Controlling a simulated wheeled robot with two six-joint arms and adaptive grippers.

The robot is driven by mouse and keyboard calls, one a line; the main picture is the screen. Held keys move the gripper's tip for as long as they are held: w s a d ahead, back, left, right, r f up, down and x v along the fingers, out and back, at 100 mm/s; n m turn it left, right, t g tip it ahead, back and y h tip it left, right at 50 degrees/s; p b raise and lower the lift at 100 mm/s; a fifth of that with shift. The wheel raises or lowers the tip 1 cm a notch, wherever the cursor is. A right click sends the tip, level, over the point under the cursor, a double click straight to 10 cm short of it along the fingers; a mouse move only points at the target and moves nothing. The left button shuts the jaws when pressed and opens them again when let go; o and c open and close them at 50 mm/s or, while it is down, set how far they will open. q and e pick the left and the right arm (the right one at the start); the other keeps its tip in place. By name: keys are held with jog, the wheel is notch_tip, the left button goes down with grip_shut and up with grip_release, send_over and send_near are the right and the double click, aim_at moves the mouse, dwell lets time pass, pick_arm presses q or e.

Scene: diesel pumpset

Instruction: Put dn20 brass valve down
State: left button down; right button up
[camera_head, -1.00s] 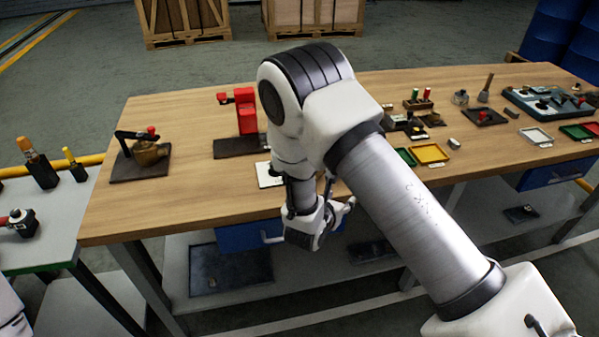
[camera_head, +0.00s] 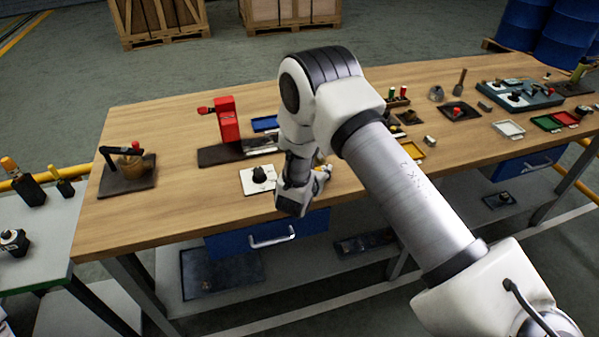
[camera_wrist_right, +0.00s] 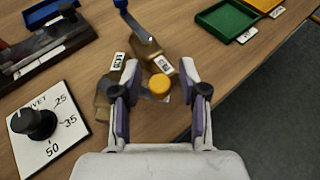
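Brass valve parts show at my right gripper in the right wrist view. One brass body (camera_wrist_right: 145,43) has a blue lever and lies just beyond the fingertips. Another brass piece (camera_wrist_right: 104,92) shows left of the left finger, and a round yellow cap (camera_wrist_right: 159,84) sits between the fingers. White labels are too small to read surely, so I cannot tell which is the dn20 valve. My right gripper (camera_wrist_right: 160,88) has its fingers wide apart, with no clear grip on anything. In the head view the right gripper (camera_head: 318,176) is low at the bench's front edge, partly hidden by its arm.
A white dial plate (camera_wrist_right: 50,128) with a black knob lies left of the gripper. A green tray (camera_wrist_right: 228,20) is at upper right. The wooden bench (camera_head: 190,215) is clear at front left.

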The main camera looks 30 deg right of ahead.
jog(key=shift+a, duration=0.1)
grip_shut()
jog(key=shift+r, duration=0.1)
